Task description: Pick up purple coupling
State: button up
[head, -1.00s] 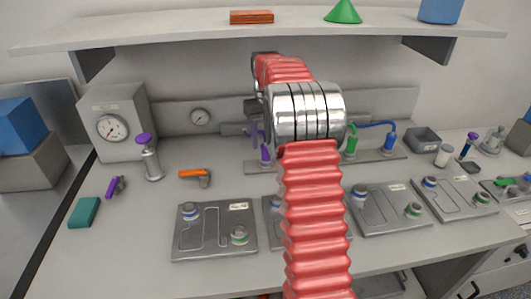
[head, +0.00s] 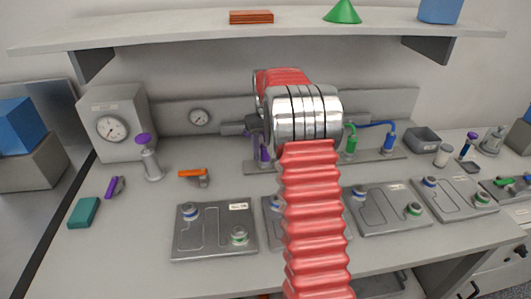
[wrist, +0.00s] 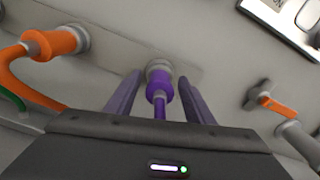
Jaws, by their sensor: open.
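The purple coupling (wrist: 158,88) sits on a grey fitting at the end of a purple hose in the wrist view. My gripper (wrist: 158,88) is open, with one dark finger on each side of the coupling and visible gaps between. I cannot tell how far the fingertips reach in depth. In the head view the purple coupling (head: 264,153) shows just left of my red arm, at the rail on the back of the bench. There my gripper is mostly hidden behind the arm.
An orange coupling (wrist: 52,42) with its hose is left of the fingers in the wrist view. An orange-handled valve (wrist: 272,104) is to the right. The gauge box (head: 118,125) stands at the back left, and a shelf (head: 180,28) hangs above the bench.

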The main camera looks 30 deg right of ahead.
jog(key=shift+c, duration=0.2)
jog(key=c, duration=1.1)
jog(key=shift+r, duration=0.1)
